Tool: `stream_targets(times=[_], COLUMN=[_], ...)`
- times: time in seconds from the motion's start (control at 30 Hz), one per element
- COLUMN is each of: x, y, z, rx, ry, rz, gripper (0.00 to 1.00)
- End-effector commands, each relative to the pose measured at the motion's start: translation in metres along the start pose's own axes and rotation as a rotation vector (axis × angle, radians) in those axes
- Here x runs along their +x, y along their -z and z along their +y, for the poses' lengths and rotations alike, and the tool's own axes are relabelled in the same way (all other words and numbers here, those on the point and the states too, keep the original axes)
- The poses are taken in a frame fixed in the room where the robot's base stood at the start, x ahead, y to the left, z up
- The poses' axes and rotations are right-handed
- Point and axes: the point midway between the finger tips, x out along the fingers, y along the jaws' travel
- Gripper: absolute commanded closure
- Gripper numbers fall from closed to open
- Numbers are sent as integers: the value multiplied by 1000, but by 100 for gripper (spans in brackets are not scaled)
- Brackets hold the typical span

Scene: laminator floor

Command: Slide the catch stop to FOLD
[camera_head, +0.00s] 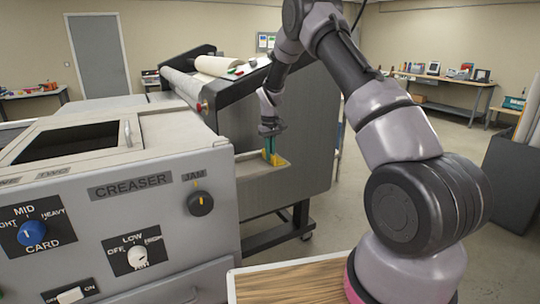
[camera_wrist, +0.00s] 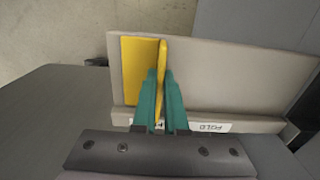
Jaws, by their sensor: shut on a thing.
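The catch stop is a thin yellow upright plate (camera_wrist: 162,62) with a flat yellow patch (camera_wrist: 138,70) beside it, on a grey tray (camera_wrist: 225,75). My gripper (camera_wrist: 161,95) has teal fingers and is shut on the yellow plate, near the tray's left end in the wrist view. A white FOLD label (camera_wrist: 208,127) is on the tray's near edge, to the right of the fingers. Another white label left of it is mostly hidden by the fingers. In the head view my gripper (camera_head: 271,150) reaches down to the tray (camera_head: 262,168) on the side of the dark machine.
The grey creaser cabinet (camera_head: 120,215) with several knobs fills the left front. The dark roller machine (camera_head: 230,110) stands behind the tray. A wooden tabletop (camera_head: 290,280) is at the front. Open floor (camera_head: 340,215) lies right of the machine.

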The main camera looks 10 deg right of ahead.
Motion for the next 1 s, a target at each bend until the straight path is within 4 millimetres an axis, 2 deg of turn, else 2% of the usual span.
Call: stream_targets(times=[0.53,0.67,0.9,1.0], x=[-1,-1,0,0], y=[0,1,0,0], z=[-3,-27,-86,-100], rx=[-1,-5,-5,-3], ry=[0,1,1,1], rz=[0,0,0,0], gripper=[100,100,100,100])
